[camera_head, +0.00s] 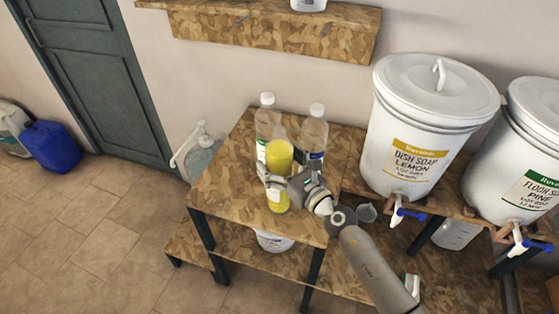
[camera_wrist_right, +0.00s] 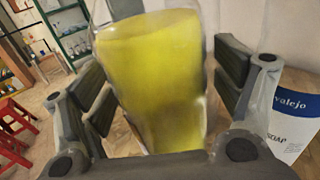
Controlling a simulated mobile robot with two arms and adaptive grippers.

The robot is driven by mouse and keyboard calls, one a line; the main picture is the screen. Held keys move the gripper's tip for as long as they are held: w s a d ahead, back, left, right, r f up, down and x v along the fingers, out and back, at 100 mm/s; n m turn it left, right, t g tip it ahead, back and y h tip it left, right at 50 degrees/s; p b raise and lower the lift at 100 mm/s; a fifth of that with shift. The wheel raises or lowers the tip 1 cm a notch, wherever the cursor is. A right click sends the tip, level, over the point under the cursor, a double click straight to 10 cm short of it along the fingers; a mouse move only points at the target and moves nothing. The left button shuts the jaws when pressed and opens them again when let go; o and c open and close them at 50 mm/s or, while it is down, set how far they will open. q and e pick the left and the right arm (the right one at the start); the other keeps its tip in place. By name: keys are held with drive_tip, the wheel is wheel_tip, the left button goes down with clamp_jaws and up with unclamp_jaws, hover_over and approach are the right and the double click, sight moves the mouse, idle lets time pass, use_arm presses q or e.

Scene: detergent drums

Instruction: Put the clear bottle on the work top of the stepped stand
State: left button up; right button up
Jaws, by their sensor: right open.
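A clear bottle filled with yellow liquid (camera_head: 279,156) appears to stand upright on the wooden work top (camera_head: 226,183) of the stepped stand, near its front edge. My right gripper (camera_head: 274,183) is around its middle, with part of it hidden by the fingers. In the right wrist view the yellow-filled bottle (camera_wrist_right: 155,75) fills the space between the open fingers (camera_wrist_right: 160,95); I cannot tell whether they touch it. Two clear bottles with white caps, one at left (camera_head: 267,115) and one at right (camera_head: 314,130), stand just behind. My left gripper is not in view.
A white lemon dish soap drum (camera_head: 405,130) and a pine floor soap drum (camera_head: 520,150) with blue-handled taps stand at the right. A white container (camera_head: 273,241) is below the work top. The work top's left part is clear.

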drive_tip(key=shift+r, duration=0.15)
drive_tip(key=v, duration=1.2)
